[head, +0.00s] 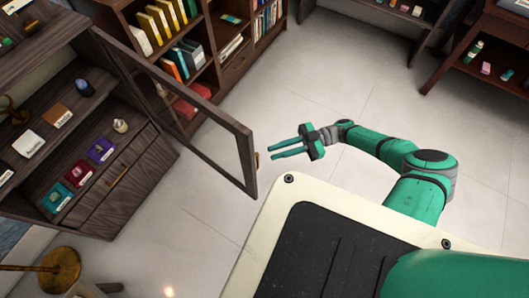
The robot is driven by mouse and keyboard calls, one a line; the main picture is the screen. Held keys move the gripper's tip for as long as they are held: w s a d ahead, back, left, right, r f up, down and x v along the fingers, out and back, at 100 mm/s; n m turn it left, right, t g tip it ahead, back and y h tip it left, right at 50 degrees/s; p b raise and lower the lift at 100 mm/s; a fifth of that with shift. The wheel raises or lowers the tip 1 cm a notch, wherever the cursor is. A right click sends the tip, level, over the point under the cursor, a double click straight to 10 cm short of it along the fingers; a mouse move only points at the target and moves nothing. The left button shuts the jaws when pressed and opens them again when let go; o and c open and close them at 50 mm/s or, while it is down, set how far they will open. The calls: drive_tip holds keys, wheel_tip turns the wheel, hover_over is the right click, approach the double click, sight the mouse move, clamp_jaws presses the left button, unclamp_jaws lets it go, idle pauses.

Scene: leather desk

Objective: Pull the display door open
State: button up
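The display door (243,150) is a dark wood frame around a clear pane. It hangs from the dark wood cabinet (150,158) on the left and stands swung well out from it, with the shelves exposed. A small brass handle (257,160) sits on the door's outer edge. My gripper (273,151) is just right of this handle, with its two teal fingers pointing left towards it. The fingers are apart with a gap between them and nothing in it. The fingertips look close to the handle but apart from it.
The cabinet shelves hold small boxes (101,150) and ornaments. A bookcase (150,60) with books and binders stands behind the door. Another shelf unit (480,45) is at the upper right. A brass stand (60,268) is at the lower left. Pale floor (320,80) is clear beyond my gripper.

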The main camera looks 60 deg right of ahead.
drive_tip(key=v, duration=0.3)
drive_tip(key=shift+s+d, duration=0.15)
drive_tip(key=shift+d, duration=0.05)
drive_tip(key=shift+a, duration=0.1)
idle(0.4)
drive_tip(key=s+a+f+m+t+h, duration=0.1)
drive_tip(key=s+a+f+m+h, duration=0.1)
drive_tip(key=a, duration=0.7)
drive_tip(key=s+a+f+m+t+h, duration=0.1)
drive_tip(key=s+a+f+h, duration=0.15)
drive_tip(key=a, duration=0.55)
drive_tip(key=s+a+f+m+t+h, duration=0.1)
drive_tip(key=a+f+m+h, duration=0.15)
drive_tip(key=a, duration=0.65)
drive_tip(key=w+a+r+m+h, duration=0.1)
drive_tip(key=w+a+r+h, duration=0.1)
drive_tip(key=a+r, duration=0.5)
drive_tip(key=w+a+r+m+h, duration=0.2)
drive_tip(key=w+a+r, duration=0.3)
drive_tip(key=a, duration=0.5)
drive_tip(key=shift+w+a+r+g+h, duration=0.15)
drive_tip(key=shift+r+g+h, duration=0.25)
drive_tip(key=shift+r+h, duration=0.4)
